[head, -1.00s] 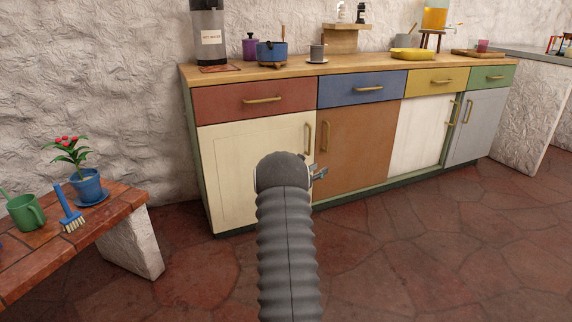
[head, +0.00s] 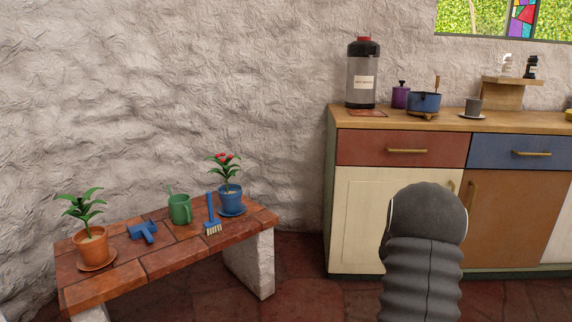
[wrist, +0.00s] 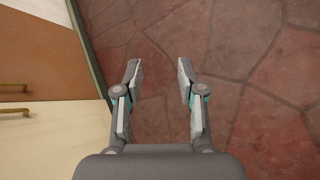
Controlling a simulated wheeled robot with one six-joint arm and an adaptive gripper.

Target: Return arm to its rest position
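My gripper (wrist: 158,75) shows in the wrist view with its two fingers apart and nothing between them. It hangs over the red stone floor (wrist: 250,50), beside the cabinet front. In the head view my grey ribbed arm rises at the lower right, in front of the cream door (head: 362,215) and the brown door (head: 505,220). The fingers are hidden behind the arm in the head view.
The counter (head: 450,120) bears a dispenser (head: 362,80), a purple jar (head: 400,97), a blue pot (head: 425,103) and a grey cup (head: 473,106). At left, a tiled bench (head: 180,251) holds two potted plants, a green watering can (head: 179,209) and a blue brush (head: 211,212).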

